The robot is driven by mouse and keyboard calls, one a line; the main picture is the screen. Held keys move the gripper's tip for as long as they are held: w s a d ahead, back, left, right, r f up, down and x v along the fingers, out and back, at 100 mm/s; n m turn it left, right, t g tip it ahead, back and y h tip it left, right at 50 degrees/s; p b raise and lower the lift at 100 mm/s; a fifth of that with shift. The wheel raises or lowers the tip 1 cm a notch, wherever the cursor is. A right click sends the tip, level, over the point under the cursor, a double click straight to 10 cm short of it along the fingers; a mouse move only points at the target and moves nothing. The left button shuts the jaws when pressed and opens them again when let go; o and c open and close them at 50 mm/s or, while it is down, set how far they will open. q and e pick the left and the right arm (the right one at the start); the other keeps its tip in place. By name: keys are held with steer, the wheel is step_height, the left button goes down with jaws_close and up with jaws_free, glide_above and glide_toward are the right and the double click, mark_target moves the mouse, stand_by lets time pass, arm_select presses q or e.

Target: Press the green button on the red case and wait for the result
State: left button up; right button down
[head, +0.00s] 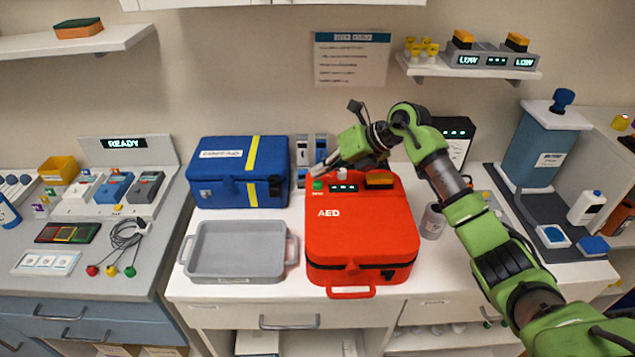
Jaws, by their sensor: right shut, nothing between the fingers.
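A red case (360,229) marked AED lies on the white counter with its handle toward the front. Its green button (318,185) sits at the back left of the top, beside a small dark display (343,188) and a yellow-and-black block (379,179). My right gripper (316,174) is shut and empty. Its fingertips point down and left, right by the green button; I cannot tell whether they touch it. My left gripper is not in view.
A grey tray (188,262) lies left of the case, with a blue box (218,188) behind it. A small jar (433,222) stands close to the case's right side, under my right arm. A shelf (470,70) hangs above.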

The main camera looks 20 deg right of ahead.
mark_target(321, 183)
stand_by(0.4)
steer(key=shift+f, duration=0.4)
steer(key=shift+f+b, duration=0.55)
steer(key=shift+b, duration=0.05)
stand_by(0.5)
steer(key=shift+r, duration=0.1)
steer(key=shift+r+p, duration=0.65)
steer(key=shift+r, duration=0.2)
steer(key=shift+r+p, duration=1.75)
steer(key=shift+r, duration=0.8)
